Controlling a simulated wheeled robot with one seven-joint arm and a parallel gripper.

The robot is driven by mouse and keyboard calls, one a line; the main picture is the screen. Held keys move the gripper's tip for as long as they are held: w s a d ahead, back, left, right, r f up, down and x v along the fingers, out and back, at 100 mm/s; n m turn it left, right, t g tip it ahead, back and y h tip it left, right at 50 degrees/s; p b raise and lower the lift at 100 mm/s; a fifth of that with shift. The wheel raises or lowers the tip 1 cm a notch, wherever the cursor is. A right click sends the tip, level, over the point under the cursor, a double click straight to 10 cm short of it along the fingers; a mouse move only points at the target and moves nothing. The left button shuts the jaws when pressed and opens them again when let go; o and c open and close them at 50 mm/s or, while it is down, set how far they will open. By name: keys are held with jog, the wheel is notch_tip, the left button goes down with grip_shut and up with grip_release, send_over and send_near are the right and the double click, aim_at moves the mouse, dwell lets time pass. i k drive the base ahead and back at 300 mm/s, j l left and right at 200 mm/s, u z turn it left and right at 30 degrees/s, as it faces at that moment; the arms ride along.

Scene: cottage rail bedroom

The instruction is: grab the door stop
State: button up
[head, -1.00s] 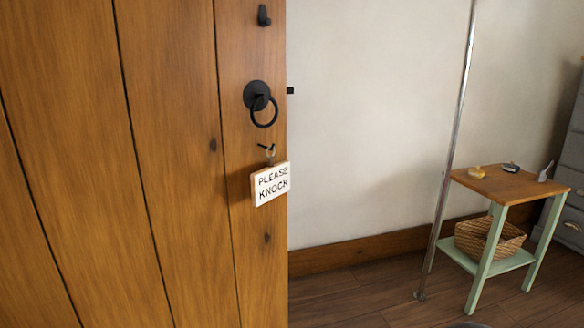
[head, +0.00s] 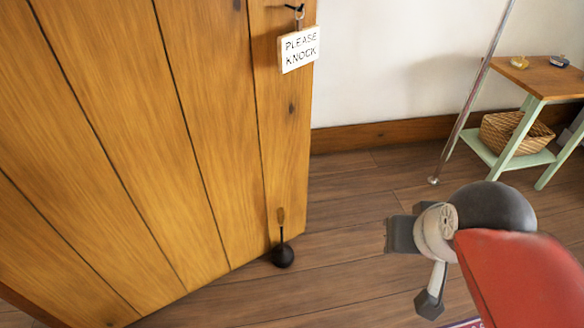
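The door stop (head: 283,256) is a black ball with a thin upright neck and what looks like a brown loop or strap at its top. It sits on the wooden floor against the foot of the wooden door (head: 190,130), near the door's free edge. My gripper (head: 414,268) is at the right in the head view, on the end of my red arm. Its two dark-tipped fingers are spread apart with nothing between them. It is to the right of the door stop and well clear of it.
A white "PLEASE KNOCK" sign (head: 299,49) hangs on the door. A thin metal pole (head: 470,105) stands on the floor behind. A green side table (head: 535,78) with a wicker basket (head: 512,131) is at the right. Floor between door stop and gripper is clear.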

aim_at(282, 257)
jog(key=j+z, duration=0.3)
jog(key=j, duration=0.4)
jog(key=j+z, duration=0.3)
jog(key=j, duration=0.4)
